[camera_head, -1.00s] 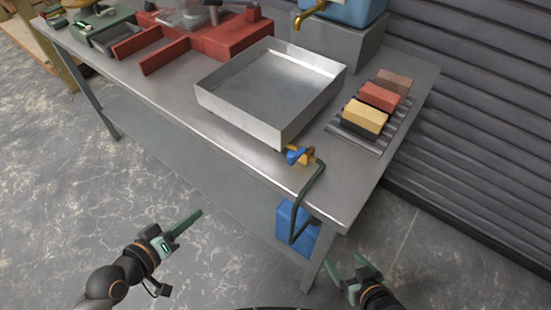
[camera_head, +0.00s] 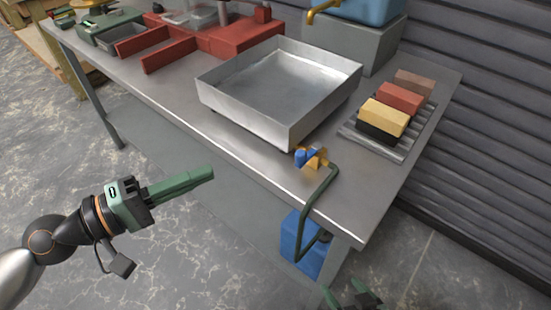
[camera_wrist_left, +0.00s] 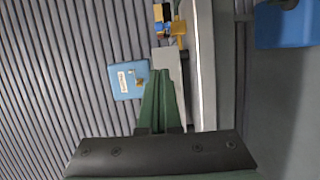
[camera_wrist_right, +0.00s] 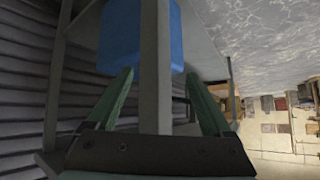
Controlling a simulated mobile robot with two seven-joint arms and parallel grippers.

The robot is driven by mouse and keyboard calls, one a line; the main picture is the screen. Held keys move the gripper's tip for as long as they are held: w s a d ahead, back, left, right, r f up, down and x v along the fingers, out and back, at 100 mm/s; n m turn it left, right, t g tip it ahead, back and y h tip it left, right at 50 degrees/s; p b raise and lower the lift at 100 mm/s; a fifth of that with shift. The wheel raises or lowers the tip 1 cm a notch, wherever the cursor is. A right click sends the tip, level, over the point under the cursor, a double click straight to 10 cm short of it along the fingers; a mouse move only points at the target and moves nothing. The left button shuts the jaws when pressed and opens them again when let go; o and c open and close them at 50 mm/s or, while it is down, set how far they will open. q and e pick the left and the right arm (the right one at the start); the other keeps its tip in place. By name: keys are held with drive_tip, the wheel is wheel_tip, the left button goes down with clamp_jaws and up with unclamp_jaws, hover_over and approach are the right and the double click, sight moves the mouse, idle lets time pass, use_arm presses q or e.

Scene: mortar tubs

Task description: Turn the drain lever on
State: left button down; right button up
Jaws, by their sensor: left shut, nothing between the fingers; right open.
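The drain lever (camera_head: 304,158) is a small blue handle on a brass valve (camera_head: 319,161) at the table's front edge, below the metal tray (camera_head: 253,118). A green hose (camera_head: 315,205) runs down from the valve. Blue and brass parts also show at the top of the left wrist view, small and hard to tell apart. My left gripper (camera_head: 210,172) is shut and empty, in front of the table, left of and apart from the lever. My right gripper (camera_head: 343,290) is open at the bottom edge, below the table's right end; a table leg (camera_wrist_right: 156,60) shows between its fingers in the right wrist view.
A blue bin (camera_head: 302,245) stands under the table by the leg. A rack (camera_head: 408,147) with several bricks sits to the right. A blue tank (camera_head: 360,8) with a brass tap (camera_head: 322,9) stands behind on a grey block (camera_head: 362,42). Floor in front is clear.

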drive_tip(key=r+p, duration=0.1)
drive_tip(key=p, duration=0.1)
drive_tip(key=r+p, duration=0.1)
drive_tip(key=r, duration=0.1)
drive_tip(key=r+p, duration=0.1)
drive_tip(key=p, duration=0.1)
drive_tip(key=shift+w+a+r+p, duration=0.2)
drive_tip(key=shift+w+r+p, duration=0.05)
drive_tip(key=shift+r+p, duration=0.1)
use_arm(q)
drive_tip(key=p, duration=0.1)
approach(309, 151)
wheel_tip(309, 151, up, 2)
drive_tip(key=w+d, duration=0.1)
drive_tip(key=w, duration=0.1)
drive_tip(key=shift+s+d, duration=0.15)
drive_tip(key=shift+d, duration=0.5)
use_arm(e)
drive_tip(key=shift+s+d, duration=0.55)
drive_tip(key=shift+d, duration=0.2)
use_arm(q)
drive_tip(key=shift+f, duration=0.1)
drive_tip(key=shift+p, duration=0.4)
use_arm(e)
drive_tip(key=shift+w+a+r, duration=0.1)
drive_tip(key=shift+r, duration=0.1)
